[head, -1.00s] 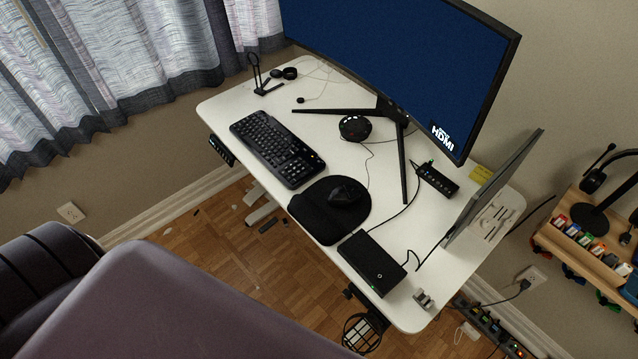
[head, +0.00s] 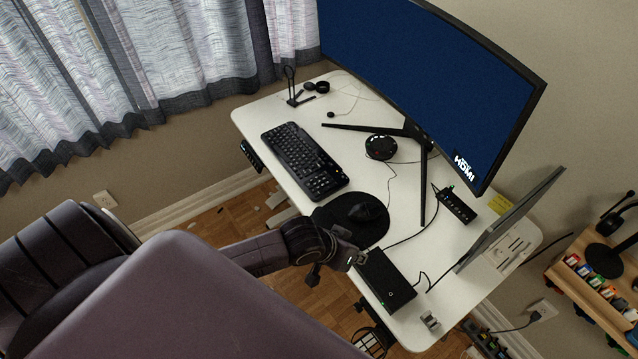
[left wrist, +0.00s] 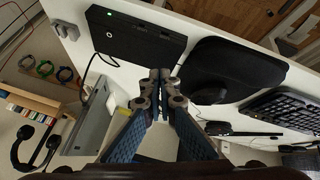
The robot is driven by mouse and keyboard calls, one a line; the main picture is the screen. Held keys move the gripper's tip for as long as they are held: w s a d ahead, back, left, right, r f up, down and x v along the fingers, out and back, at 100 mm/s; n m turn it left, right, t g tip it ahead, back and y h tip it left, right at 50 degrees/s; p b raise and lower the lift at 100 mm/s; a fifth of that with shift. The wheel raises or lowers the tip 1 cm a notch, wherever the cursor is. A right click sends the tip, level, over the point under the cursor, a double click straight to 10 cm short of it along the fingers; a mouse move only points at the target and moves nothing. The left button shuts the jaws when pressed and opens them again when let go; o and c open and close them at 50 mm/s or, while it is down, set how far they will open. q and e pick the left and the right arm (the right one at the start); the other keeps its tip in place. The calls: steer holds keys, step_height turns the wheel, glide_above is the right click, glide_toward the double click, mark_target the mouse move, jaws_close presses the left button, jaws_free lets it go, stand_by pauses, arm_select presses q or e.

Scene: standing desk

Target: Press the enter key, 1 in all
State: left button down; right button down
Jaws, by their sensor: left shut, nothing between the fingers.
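The black keyboard (head: 303,161) lies on the left part of the white desk in the head view, and its near end shows at the right edge of the left wrist view (left wrist: 285,108). The enter key is too small to make out. My left gripper (head: 361,259) is at the desk's front edge, beside the black box and just in front of the mouse pad, apart from the keyboard. Its fingers (left wrist: 160,74) are together and empty in the left wrist view. My right gripper is not in view.
A mouse (head: 366,212) rests on a black mouse pad (head: 335,217) between gripper and keyboard. The black box (head: 386,280) sits right of the gripper. A large monitor (head: 430,80) with a splayed stand rises at the back.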

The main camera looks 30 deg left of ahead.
mark_target(317, 194)
arm_select(q)
steer(key=w+a+n, duration=0.1)
steer(key=w+a, duration=0.2)
steer(key=w+a+n, duration=0.1)
steer(key=w+a, duration=0.1)
steer(key=w+a+n+t, duration=0.1)
steer(key=w+a, duration=0.2)
steer(key=shift+w+a+f, duration=0.3)
steer(key=shift+a, duration=0.05)
steer(key=w+a+r+n+t, duration=0.1)
steer(key=w+a+r+n, duration=0.1)
steer(key=a, duration=0.5)
steer(key=w+a+r+n+y, duration=0.1)
steer(key=w+a+n, duration=0.1)
steer(key=w+a, duration=0.3)
steer(key=a, duration=0.2)
steer(key=shift+w+a+r+t+y, duration=0.3)
steer(key=shift+a+r+t, duration=0.05)
steer(key=shift+a+t, duration=0.05)
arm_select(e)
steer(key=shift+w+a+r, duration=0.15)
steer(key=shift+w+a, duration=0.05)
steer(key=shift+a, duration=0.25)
arm_select(q)
steer(key=shift+f, duration=0.1)
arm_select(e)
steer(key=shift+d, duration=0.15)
